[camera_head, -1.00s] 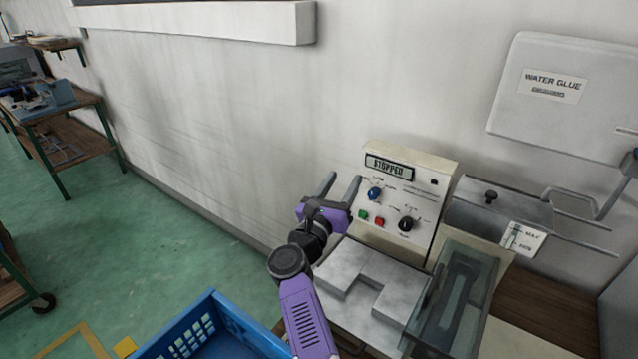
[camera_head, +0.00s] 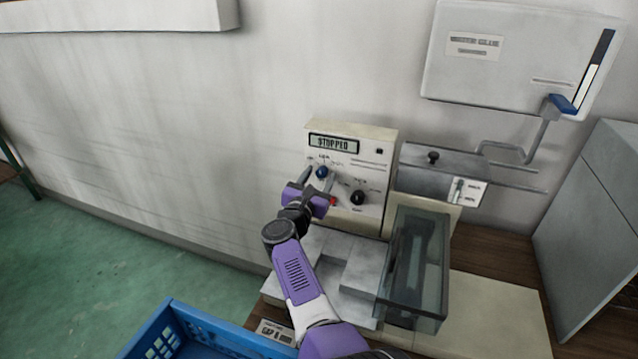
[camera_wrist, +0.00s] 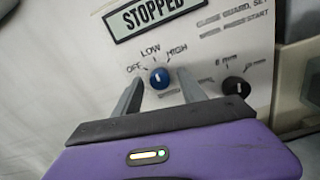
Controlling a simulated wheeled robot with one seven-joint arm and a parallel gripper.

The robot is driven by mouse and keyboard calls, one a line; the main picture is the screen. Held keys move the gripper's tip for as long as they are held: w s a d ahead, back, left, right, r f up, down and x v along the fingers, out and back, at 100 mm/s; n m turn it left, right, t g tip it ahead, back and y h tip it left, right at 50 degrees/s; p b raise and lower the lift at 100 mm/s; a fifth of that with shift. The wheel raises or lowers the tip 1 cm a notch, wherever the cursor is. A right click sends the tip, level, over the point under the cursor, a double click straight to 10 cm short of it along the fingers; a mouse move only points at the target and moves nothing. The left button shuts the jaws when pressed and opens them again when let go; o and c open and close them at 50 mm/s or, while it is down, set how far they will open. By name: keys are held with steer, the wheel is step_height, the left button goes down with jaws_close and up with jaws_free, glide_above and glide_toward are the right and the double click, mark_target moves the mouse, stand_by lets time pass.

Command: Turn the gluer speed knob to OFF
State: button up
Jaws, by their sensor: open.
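The blue speed knob (camera_head: 321,172) sits on the cream control panel (camera_head: 372,152) under a display reading STOPPED. In the wrist view the knob (camera_wrist: 159,78) has OFF, LOW and HIGH printed around its top. Its white mark points roughly upward, near LOW; the exact setting is hard to tell. My gripper (camera_head: 318,174) is open in front of the panel. In the wrist view its fingers (camera_wrist: 161,82) stand left and right of the knob, with visible gaps. Whether the tips reach the knob's depth cannot be told.
A black knob (camera_head: 358,198) and a red button (camera_head: 333,201) are right of and below the blue knob. A clear guard (camera_head: 416,262) stands at the machine's right front. A blue crate (camera_head: 170,318) is at the lower left. A glue tank (camera_head: 520,55) hangs above right.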

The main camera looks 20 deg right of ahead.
steer(key=shift+w+d, duration=0.1)
steer(key=shift+c, duration=0.2)
jaws_close()
steer(key=n+b, duration=0.1)
steer(key=n, duration=0.8)
steer(key=shift+n+g, duration=0.3)
steer(key=shift+n, duration=0.1)
stand_by(0.5)
